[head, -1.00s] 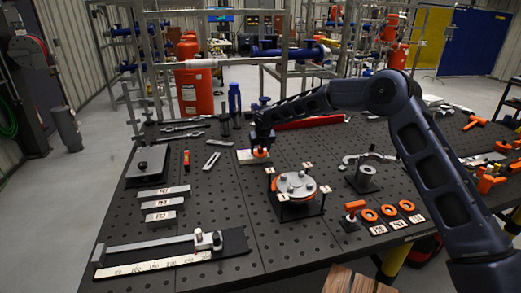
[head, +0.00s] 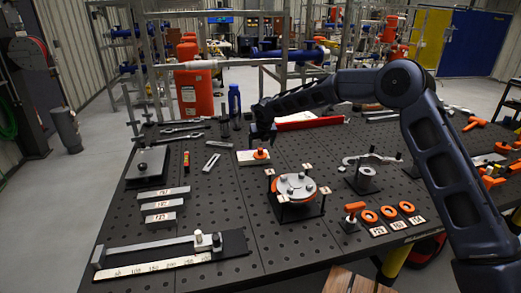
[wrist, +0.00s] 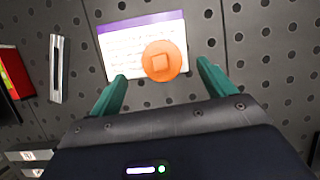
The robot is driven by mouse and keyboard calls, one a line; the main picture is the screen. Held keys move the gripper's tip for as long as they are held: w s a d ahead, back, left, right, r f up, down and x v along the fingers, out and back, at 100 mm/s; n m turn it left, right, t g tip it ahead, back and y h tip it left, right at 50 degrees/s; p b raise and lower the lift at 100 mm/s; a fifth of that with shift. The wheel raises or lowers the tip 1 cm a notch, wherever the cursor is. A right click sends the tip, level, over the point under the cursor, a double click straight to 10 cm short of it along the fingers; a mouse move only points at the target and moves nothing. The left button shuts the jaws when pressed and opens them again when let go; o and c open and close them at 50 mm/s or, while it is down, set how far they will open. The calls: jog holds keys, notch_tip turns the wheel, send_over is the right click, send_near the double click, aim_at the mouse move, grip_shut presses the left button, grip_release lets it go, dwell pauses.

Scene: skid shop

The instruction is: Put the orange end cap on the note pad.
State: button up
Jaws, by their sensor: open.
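The orange end cap (wrist: 160,61) lies on the lower right part of the note pad (wrist: 120,42), a white sheet with a purple band along its top edge. In the head view the cap (head: 261,154) also rests on the pad (head: 245,158), near the back of the black table. My gripper (wrist: 160,72) is open and empty, its two green fingers apart below the cap in the wrist view. In the head view my gripper (head: 262,138) hangs above the cap, with a gap between them.
A round flange with bolts (head: 296,186) stands in front of the pad on the perforated table (head: 235,230). A red bar (head: 310,122) lies behind. Metal blocks (head: 163,205) lie to the left. Orange rings (head: 388,212) lie to the right.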

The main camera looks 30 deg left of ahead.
jog(key=v, duration=0.7)
